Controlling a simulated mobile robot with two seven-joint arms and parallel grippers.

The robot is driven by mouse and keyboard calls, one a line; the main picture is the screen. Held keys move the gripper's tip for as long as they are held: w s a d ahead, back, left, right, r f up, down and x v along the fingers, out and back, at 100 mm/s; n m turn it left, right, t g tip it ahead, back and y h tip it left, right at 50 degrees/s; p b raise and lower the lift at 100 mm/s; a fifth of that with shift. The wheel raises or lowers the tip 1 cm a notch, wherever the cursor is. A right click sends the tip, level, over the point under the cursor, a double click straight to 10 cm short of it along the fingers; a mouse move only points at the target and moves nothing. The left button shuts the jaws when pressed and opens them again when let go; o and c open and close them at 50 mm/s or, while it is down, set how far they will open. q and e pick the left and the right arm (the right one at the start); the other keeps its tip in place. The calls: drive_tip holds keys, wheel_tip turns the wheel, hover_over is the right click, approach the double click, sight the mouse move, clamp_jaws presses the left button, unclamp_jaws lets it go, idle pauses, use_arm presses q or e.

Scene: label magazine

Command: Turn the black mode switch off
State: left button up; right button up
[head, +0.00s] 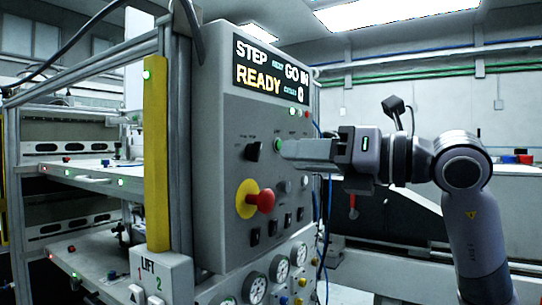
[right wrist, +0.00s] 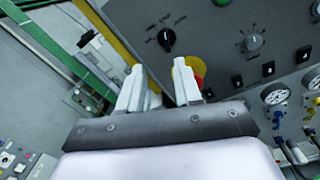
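The black mode switch (head: 253,151) is a dark knob on the upper left of the grey control panel (head: 222,110). In the right wrist view the black switch (right wrist: 167,40) shows beyond the fingertips, with small lettering around it that is too small to read surely. My right gripper (head: 284,150) comes in from the right, in front of the panel and to the right of the switch. Its two fingers (right wrist: 158,75) are apart with nothing between them. It appears clear of the switch. My left gripper is not in view.
A red mushroom button (head: 262,200) on a yellow plate sticks out below the switch. A grey knob (right wrist: 253,43) and several black rocker switches share the panel. Gauges (head: 279,268) sit lower. A display (head: 270,72) reads READY. A yellow post (head: 157,150) stands left of the panel.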

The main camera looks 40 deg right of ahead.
sight(260, 152)
drive_tip(key=shift+m+h, duration=0.3)
drive_tip(key=x, duration=0.1)
drive_tip(key=p+x, duration=0.1)
drive_tip(key=x, duration=0.1)
drive_tip(key=d+x, duration=0.1)
drive_tip(key=x, duration=0.1)
drive_tip(key=shift+w+r+p, duration=0.3)
drive_tip(key=shift+w+a, duration=0.3)
drive_tip(key=shift+w, duration=0.25)
drive_tip(key=shift+w+f, duration=0.1)
clamp_jaws()
